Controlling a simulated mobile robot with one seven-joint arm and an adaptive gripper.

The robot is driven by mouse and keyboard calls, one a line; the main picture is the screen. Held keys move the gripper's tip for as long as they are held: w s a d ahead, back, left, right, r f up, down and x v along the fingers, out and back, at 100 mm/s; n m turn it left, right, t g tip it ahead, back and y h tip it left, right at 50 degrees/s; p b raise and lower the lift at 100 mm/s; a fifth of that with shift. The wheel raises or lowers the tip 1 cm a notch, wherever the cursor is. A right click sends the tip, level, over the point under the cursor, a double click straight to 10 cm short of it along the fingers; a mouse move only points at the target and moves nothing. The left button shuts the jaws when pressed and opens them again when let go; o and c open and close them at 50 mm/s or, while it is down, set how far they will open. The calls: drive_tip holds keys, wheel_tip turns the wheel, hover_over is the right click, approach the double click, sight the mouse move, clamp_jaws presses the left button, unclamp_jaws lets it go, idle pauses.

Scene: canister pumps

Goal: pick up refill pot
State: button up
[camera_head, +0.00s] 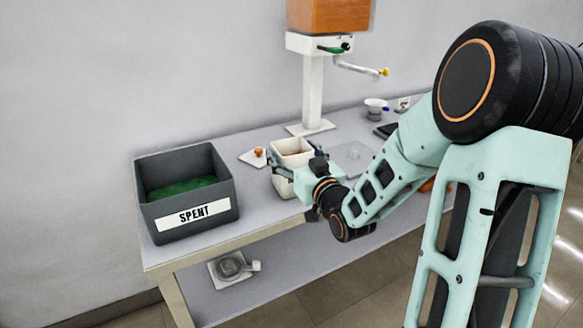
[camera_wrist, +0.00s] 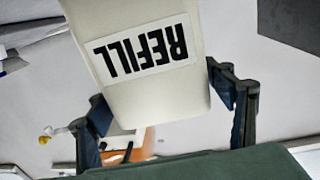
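The refill pot (camera_head: 291,147) is an off-white, square, tapered container, open at the top, with something brown inside. In the head view it is near the front edge of the table, partly hidden by my gripper (camera_head: 297,160). In the wrist view the refill pot (camera_wrist: 152,85) shows its REFILL label upside down. My gripper (camera_wrist: 165,108) has its fingers spread wide, one on each side of the pot. They look very close to its walls, but firm contact is not clear. Whether the pot's base rests on the table is hidden.
A grey SPENT bin (camera_head: 190,215) with green inside stands on the left of the table (camera_head: 255,218). A hand-cranked machine (camera_head: 318,45) with an orange hopper stands behind the pot. A small white plate (camera_head: 250,159) lies behind left. A scale-like item (camera_head: 231,267) sits on the lower shelf.

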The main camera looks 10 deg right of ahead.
drive_tip(key=c, duration=1.3)
drive_tip(key=shift+r, duration=0.1)
drive_tip(key=shift+w+r, duration=0.1)
drive_tip(key=shift+r, duration=0.05)
